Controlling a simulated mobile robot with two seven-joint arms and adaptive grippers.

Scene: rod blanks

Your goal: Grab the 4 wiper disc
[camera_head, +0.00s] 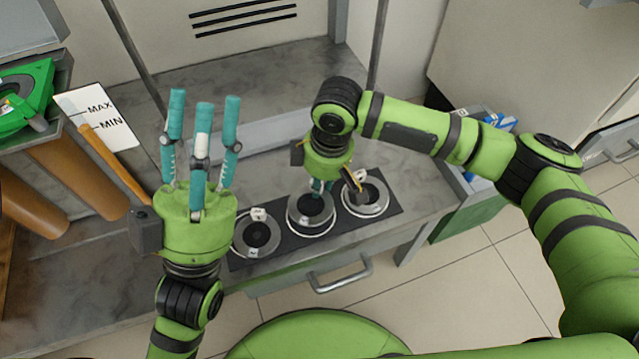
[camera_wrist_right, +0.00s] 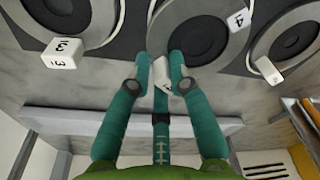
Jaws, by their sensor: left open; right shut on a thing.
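Three grey wiper discs with dark centres lie in a row. The middle disc (camera_head: 311,211), also in the right wrist view (camera_wrist_right: 192,35), has a white tag marked 4 (camera_wrist_right: 238,19) at its edge. My right gripper (camera_head: 320,188) reaches down at this disc's back edge. In the right wrist view its teal fingers (camera_wrist_right: 161,65) are shut on a white tag block at that edge; the block's marking is unclear. The disc appears still in its place. My left gripper (camera_head: 203,108) is open and empty, fingers raised, left of the discs.
The right disc (camera_head: 373,192) has a tag marked 3 (camera_wrist_right: 62,52); the left disc (camera_head: 256,236) has a tag I cannot read. Both are close beside the middle one on a dark mat (camera_head: 397,206). A green crate (camera_head: 460,217) stands at right. A MAX/MIN card (camera_head: 98,117) is at left.

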